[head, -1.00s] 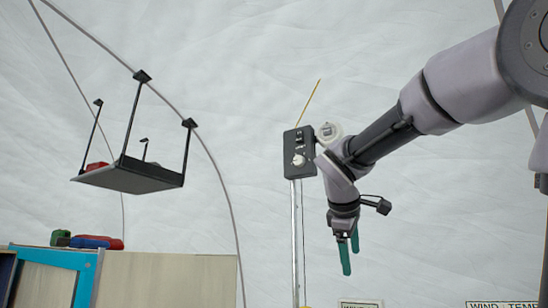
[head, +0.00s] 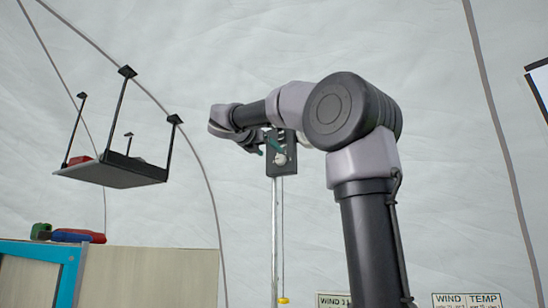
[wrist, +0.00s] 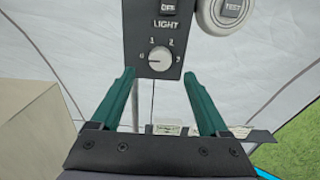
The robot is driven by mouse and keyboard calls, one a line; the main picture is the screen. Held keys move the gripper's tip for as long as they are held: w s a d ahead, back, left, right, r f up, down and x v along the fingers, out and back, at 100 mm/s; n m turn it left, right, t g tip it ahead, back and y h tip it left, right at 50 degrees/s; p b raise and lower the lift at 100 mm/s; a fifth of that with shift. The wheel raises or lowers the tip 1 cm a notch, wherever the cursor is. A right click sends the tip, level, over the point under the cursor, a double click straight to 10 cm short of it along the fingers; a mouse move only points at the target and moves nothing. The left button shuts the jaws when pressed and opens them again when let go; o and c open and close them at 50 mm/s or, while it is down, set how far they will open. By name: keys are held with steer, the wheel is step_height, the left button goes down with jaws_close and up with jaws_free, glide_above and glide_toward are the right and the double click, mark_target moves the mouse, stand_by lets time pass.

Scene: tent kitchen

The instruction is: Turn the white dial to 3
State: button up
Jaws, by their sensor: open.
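The white dial (wrist: 159,59) sits on a dark control panel (wrist: 138,40) below the word LIGHT, with numerals around it. Its exact pointer setting is too small to tell for sure. It also shows in the head view (head: 281,159), on the small dark box atop a pole. My gripper (wrist: 159,72) has two teal fingers spread apart, one on each side below the dial. The fingers look empty and not closed on the dial. In the head view my gripper (head: 267,147) is beside the box, partly overlapping it.
A dark OFF switch (wrist: 168,8) is above the dial, and a round white TEST device (wrist: 226,12) is right of the panel. A hanging shelf (head: 112,171) and a wooden cabinet (head: 150,276) are at left. The tent wall lies behind.

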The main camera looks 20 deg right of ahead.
mark_target(279, 158)
steer(key=x, duration=0.7)
jaws_close()
